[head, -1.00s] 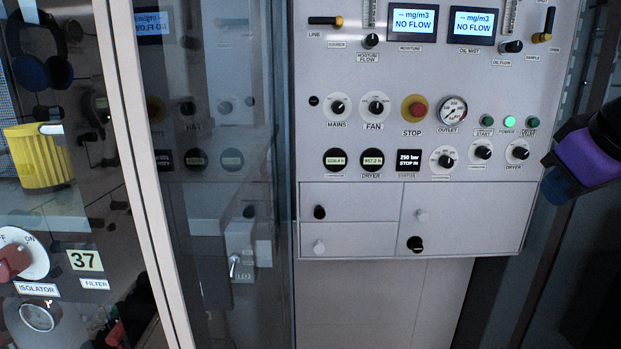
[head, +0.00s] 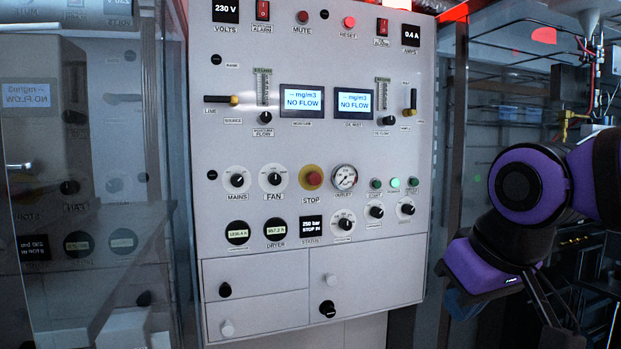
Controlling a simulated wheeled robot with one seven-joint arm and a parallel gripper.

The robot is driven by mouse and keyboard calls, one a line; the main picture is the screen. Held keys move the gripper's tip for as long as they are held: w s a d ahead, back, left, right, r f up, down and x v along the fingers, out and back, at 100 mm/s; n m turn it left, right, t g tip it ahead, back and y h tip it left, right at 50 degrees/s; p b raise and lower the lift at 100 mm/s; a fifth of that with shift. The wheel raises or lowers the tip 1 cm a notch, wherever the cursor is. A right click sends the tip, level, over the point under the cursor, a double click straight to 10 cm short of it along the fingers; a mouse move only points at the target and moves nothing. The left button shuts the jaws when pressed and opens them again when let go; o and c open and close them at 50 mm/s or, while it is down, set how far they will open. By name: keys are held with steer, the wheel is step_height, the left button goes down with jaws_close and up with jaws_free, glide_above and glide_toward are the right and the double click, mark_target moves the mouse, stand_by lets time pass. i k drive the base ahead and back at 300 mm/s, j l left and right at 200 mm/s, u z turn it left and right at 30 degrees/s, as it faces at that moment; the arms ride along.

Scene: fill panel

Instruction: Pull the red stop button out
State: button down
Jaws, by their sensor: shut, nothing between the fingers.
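The red stop button (head: 313,178) sits on a yellow round plate in the middle of the grey control panel (head: 270,150), above the label STOP. My gripper (head: 560,318) is at the lower right, with dark slender fingers pointing down and partly lost against the dark background. It is shut and empty, well to the right of the panel and apart from the button.
The outlet gauge (head: 344,177) is close to the button's right, and the fan knob (head: 274,179) to its left. Knobs and lit lamps crowd the panel. A glass door (head: 90,190) stands at the left. Space before the panel looks clear.

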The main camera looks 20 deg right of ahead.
mark_target(313, 179)
steer(key=i+l, duration=0.1)
steer(key=i, duration=1.2)
